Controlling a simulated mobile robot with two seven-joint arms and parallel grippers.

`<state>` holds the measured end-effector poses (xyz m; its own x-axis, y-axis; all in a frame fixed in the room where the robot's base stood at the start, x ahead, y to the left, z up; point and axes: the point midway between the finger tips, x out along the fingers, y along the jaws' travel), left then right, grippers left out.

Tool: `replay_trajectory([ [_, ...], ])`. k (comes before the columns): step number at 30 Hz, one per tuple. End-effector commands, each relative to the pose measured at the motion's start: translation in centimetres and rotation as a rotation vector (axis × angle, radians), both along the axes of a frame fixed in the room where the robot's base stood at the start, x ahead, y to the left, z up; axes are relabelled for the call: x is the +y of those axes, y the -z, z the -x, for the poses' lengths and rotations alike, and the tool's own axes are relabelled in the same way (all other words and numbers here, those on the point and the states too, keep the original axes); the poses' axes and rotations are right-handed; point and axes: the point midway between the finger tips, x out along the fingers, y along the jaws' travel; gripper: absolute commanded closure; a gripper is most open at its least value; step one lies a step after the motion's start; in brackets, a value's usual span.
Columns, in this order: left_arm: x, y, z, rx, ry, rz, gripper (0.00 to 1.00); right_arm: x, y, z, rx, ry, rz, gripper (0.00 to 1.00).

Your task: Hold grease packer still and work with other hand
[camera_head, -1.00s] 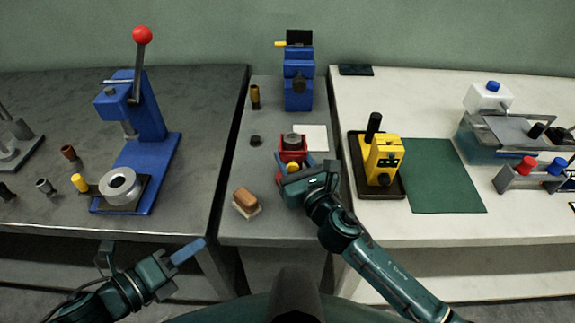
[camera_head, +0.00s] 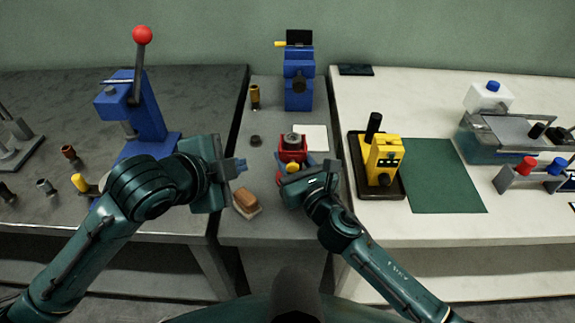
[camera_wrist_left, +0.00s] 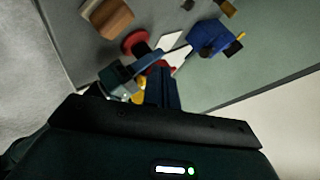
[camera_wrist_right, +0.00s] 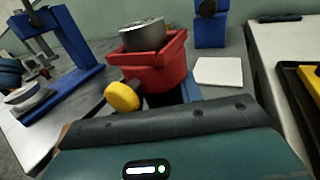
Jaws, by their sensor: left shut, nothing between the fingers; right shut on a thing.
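The grease packer (camera_head: 292,154) is a red body with a grey metal cup on top, upright on the middle bench. In the right wrist view the red body (camera_wrist_right: 165,68) stands straight ahead, with a yellow knob (camera_wrist_right: 122,96) at its lower left. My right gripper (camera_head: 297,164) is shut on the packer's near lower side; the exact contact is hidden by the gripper. My left gripper (camera_head: 241,165) is shut and empty, left of the packer and apart from it. In the left wrist view its fingers (camera_wrist_left: 161,88) point toward the packer, which they partly cover.
A brown block on a pale base (camera_head: 247,202) lies just below my left gripper. A white sheet (camera_head: 313,138), a small dark puck (camera_head: 255,140) and a blue machine (camera_head: 298,90) are behind. A yellow device (camera_head: 383,160) stands on a dark tray at right.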

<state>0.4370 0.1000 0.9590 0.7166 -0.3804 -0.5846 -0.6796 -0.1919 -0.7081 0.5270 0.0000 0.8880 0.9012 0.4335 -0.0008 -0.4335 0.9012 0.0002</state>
Motion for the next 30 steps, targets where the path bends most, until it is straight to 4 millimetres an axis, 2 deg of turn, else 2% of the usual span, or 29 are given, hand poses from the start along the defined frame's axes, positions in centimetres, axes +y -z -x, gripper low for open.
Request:
replay_trajectory([
  [1, -1.5, -1.6, 0.5, 0.047, 0.002, 0.036, 1.0, 0.0, -0.2, 0.0, -0.004, -0.001, -0.002, 1.0],
  [6, -4.5, -4.6, 3.7, 0.232, 0.001, 0.066, 1.0, 0.0, -0.2, 0.0, -0.004, -0.001, -0.002, 1.0],
  [12, -5.5, -6.6, 6.6, 0.34, -0.005, 0.017, 1.0, 0.0, -0.2, 0.0, -0.004, -0.001, -0.002, 1.0],
  [18, -5.5, -7.0, 7.6, 0.369, -0.013, -0.009, 1.0, 0.0, -0.2, 0.0, -0.004, -0.001, -0.002, 1.0],
  [30, -5.7, -6.6, 7.4, 0.372, -0.012, -0.008, 1.0, 0.0, -0.2, 0.0, -0.004, -0.001, -0.002, 1.0],
])
